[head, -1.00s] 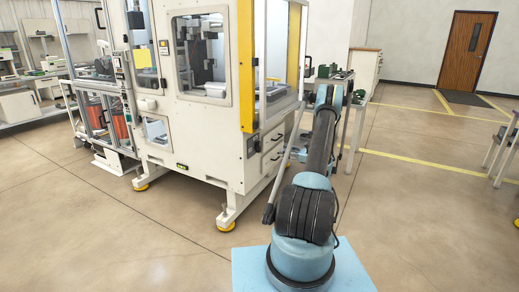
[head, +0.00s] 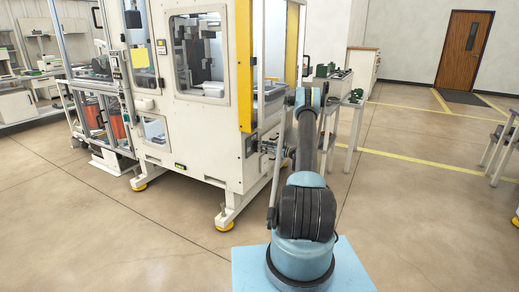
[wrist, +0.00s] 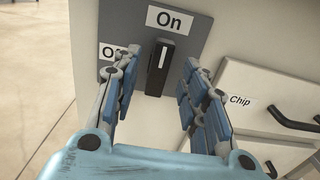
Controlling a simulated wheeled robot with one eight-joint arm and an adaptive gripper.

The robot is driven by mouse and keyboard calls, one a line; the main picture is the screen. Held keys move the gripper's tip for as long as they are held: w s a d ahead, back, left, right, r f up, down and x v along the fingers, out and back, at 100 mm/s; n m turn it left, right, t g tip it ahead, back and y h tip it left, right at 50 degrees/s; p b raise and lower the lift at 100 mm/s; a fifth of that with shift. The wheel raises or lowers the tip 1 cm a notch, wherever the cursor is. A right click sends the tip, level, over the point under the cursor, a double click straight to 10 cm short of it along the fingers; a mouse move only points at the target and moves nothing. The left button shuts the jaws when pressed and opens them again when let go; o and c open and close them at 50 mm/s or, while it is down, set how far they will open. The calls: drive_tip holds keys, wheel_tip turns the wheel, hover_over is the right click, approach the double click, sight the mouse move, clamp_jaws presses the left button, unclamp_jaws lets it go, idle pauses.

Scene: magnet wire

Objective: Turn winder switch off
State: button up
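The winder switch (wrist: 158,67) is a black lever with a pale stripe on a dark grey plate (wrist: 182,42). It stands upright, in line below the "On" label (wrist: 171,20). The "Off" label (wrist: 113,52) is to its left, partly hidden by a finger. My gripper (wrist: 157,76) is open, with its blue-padded fingers on either side of the lever and gaps showing on both sides. In the head view my gripper (head: 270,148) is small, beside the machine's right side near the dark switch plate (head: 251,145).
The white winder machine (head: 200,120) stands left of my arm. Drawers (wrist: 255,85) with black handles, one labelled "Chip", lie right of the switch. A bench (head: 335,82) stands behind my arm. Open floor (head: 420,220) lies to the right.

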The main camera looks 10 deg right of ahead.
drive_tip(key=shift+x, duration=1.8)
drive_tip(key=shift+c, duration=0.2)
clamp_jaws()
